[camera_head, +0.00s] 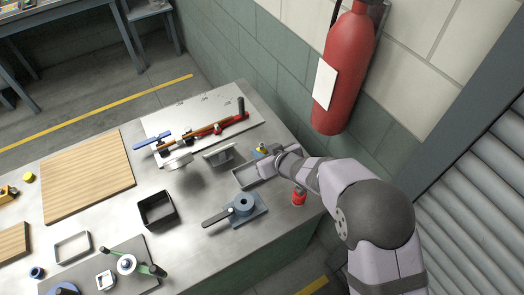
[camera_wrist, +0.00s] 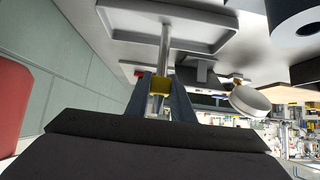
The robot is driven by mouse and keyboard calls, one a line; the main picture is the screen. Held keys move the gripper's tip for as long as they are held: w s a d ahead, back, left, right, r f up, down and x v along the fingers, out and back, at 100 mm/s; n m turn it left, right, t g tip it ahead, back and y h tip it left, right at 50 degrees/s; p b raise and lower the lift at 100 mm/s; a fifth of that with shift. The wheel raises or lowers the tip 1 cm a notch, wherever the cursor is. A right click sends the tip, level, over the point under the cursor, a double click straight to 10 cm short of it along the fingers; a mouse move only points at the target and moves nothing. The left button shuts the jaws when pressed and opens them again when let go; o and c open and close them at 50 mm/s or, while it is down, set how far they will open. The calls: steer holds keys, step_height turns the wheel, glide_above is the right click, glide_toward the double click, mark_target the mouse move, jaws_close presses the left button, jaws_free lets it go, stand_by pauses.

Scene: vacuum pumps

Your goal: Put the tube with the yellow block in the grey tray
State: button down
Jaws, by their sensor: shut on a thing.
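My gripper (camera_head: 268,154) is over the right part of the metal table, close to the wall side. In the wrist view its two dark fingers (camera_wrist: 161,90) are shut on the tube with the yellow block (camera_wrist: 161,84). The bare grey tube (camera_wrist: 165,50) stretches from the block toward the grey tray (camera_wrist: 205,44). Its far end overlaps the tray in the picture; I cannot tell whether it touches. In the head view the yellow block (camera_head: 262,149) shows beside the gripper, and the shallow grey tray (camera_head: 243,182) lies just below, partly hidden by my arm.
A blue-grey fixture with a handle (camera_head: 240,206) stands near the tray. A red object (camera_head: 299,198) is at the table's right edge. A black open box (camera_head: 156,210) stands left. A long red-tubed assembly (camera_head: 208,132) lies behind. A fire extinguisher (camera_head: 344,75) hangs on the wall.

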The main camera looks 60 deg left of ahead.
steer(key=shift+f, duration=0.3)
steer(key=c, duration=1.5)
jaws_free()
steer(key=shift+o, duration=0.2)
steer(key=b+v, duration=0.2)
steer(key=v, duration=0.5)
steer(key=shift+d+r, duration=0.15)
jaws_close()
stand_by(0.5)
